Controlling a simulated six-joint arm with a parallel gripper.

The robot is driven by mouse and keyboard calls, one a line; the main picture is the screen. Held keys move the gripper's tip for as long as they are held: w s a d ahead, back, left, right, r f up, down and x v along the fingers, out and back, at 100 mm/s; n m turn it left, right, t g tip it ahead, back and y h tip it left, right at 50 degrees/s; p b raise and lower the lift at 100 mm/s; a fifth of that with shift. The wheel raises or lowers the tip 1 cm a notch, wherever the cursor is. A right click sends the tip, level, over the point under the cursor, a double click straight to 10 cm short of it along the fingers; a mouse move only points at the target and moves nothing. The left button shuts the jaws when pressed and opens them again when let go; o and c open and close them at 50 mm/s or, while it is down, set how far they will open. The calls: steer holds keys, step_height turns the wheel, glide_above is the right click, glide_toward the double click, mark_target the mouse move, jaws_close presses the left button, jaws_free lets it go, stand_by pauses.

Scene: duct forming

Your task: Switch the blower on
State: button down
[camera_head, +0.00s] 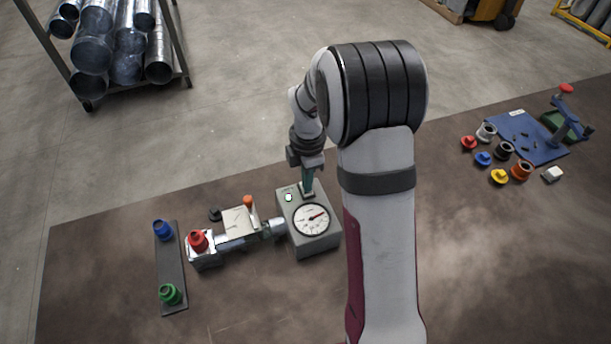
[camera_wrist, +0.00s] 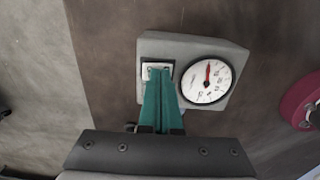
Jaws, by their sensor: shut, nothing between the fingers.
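The blower is a grey box (camera_head: 318,244) with a round white dial (camera_head: 311,219) on its top, standing on the brown table. A small green lamp (camera_head: 289,197) on the box looks lit. In the wrist view the box (camera_wrist: 185,45) shows its dial (camera_wrist: 207,80) with a red needle, and a pale switch plate (camera_wrist: 147,72) beside it. My gripper (camera_head: 308,192) is shut, with its teal fingers pointing down at the switch plate. In the wrist view the fingertips (camera_wrist: 158,74) cover most of the plate. The switch's position is hidden, and contact cannot be told.
A metal fixture (camera_head: 235,240) with a red knob (camera_head: 198,239) joins the box's left side. A dark strip (camera_head: 171,270) with blue and green knobs lies further left. A blue board (camera_head: 528,138) and several coloured parts sit far right. The table's front right is clear.

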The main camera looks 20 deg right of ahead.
steer(key=shift+r, duration=0.1)
step_height(320, 180, up, 14)
steer(key=s, duration=0.2)
steer(key=shift+s, duration=0.2)
stand_by(0.4)
steer(key=s+a+f+m+y, duration=0.1)
steer(key=s+a+m, duration=0.4)
steer(key=s+m, duration=0.6)
steer(key=s+a+f+m, duration=0.1)
steer(key=s+a+m, duration=0.4)
steer(key=s+m, duration=0.7)
steer(key=shift+s+m+y, duration=0.3)
steer(key=shift+s+y, duration=0.1)
steer(key=shift+s, duration=0.5)
